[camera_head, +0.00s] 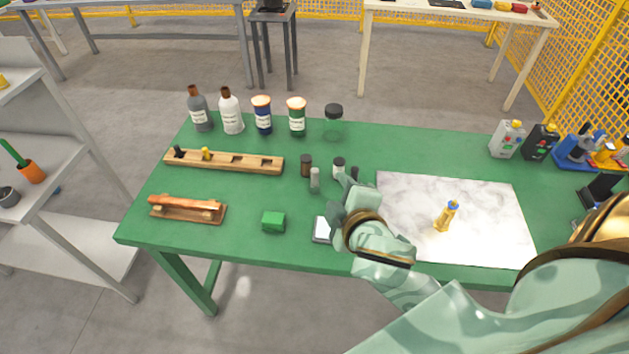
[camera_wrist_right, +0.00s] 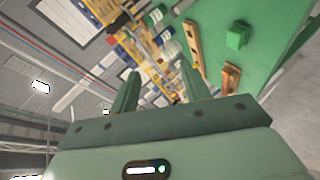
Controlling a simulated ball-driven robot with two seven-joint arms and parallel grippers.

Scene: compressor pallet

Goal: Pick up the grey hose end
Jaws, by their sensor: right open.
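I cannot make out a grey hose end or any hose in either view. My left gripper is in neither view.
The green table (camera_head: 240,190) bears bottles and jars at the back, a wooden rack (camera_head: 225,162), a wooden holder (camera_head: 187,209) and a green block (camera_head: 273,221). A marble slab (camera_head: 490,195) carries a yellow-and-blue item (camera_head: 446,215). Grey shelves (camera_head: 75,255) stand at left.

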